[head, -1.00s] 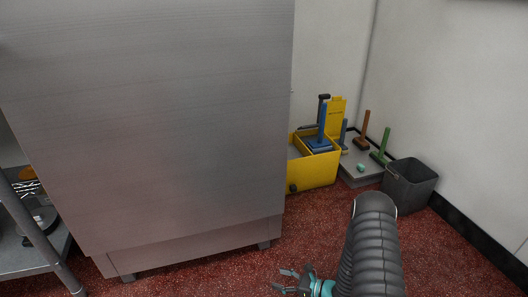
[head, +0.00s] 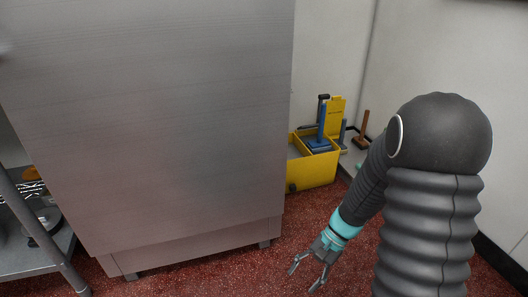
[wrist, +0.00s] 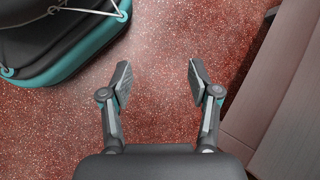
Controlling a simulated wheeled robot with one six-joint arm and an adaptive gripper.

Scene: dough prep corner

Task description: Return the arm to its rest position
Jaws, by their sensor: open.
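My gripper (head: 309,274) hangs over the red speckled floor in the head view, right of the large metal cabinet. Its two fingers are spread apart with nothing between them. In the wrist view my gripper (wrist: 160,76) also shows open and empty, with bare floor beyond the fingertips. My arm rises at the right of the head view, bent at the top, with the forearm slanting down to the left.
The grey metal cabinet (head: 150,120) fills the left and middle. A metal shelf (head: 35,250) is at far left. Open red floor (head: 225,283) lies in front.

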